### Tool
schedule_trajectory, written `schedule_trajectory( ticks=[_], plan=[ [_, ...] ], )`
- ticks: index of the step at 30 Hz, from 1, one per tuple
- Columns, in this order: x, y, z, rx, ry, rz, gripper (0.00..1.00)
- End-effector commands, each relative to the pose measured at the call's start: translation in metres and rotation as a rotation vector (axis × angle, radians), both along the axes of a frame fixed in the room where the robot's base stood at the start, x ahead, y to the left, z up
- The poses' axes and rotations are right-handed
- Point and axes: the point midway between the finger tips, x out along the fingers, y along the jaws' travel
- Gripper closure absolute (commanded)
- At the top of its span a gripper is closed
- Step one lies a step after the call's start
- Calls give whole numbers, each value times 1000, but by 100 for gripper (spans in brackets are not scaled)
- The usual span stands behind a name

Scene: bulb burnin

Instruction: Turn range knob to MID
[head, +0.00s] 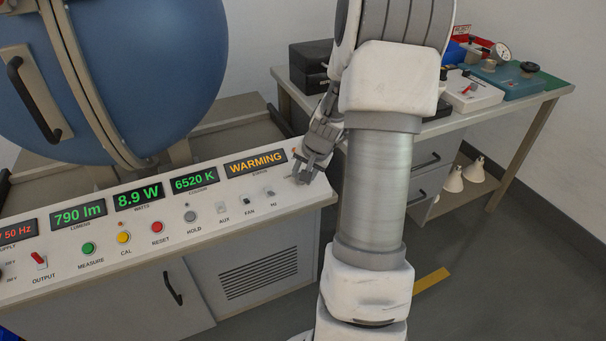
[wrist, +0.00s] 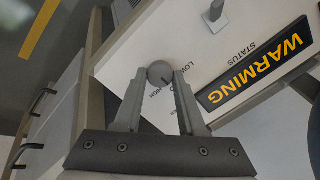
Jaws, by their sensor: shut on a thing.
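The range knob (wrist: 160,73) is a small round grey knob on the white sloped panel, in the middle of the wrist view. My gripper (wrist: 160,78) is shut on it, one finger on each side. A dark pointer mark on the knob runs toward the lower right in the wrist view. The label LOW shows upside down beside the right finger, and HIGH shows partly between the fingers. The MID label is not clearly readable. In the head view my gripper (head: 310,168) is at the panel's right end and largely hides the knob.
The orange WARMING status display (head: 256,163) is close to my gripper. A small toggle switch (wrist: 214,17) stands beyond the fingertips. Buttons and displays line the panel to the left. A bench (head: 450,120) with boxes and instruments stands at the back right.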

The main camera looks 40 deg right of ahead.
Motion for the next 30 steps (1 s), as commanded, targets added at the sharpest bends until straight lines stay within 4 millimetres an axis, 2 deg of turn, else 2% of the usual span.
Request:
schedule_trajectory(
  ticks=[18, 19, 21, 23, 24, 30],
  plan=[
    [0, 0, 0, 19, -4, -39, 100],
    [0, 0, 0, 19, -4, -39, 57],
    [0, 0, 0, 19, -4, -39, 44],
    [0, 0, 0, 19, -4, -39, 33],
    [0, 0, 0, 19, -4, -39, 31],
    [0, 0, 0, 19, -4, -39, 31]
  ],
)
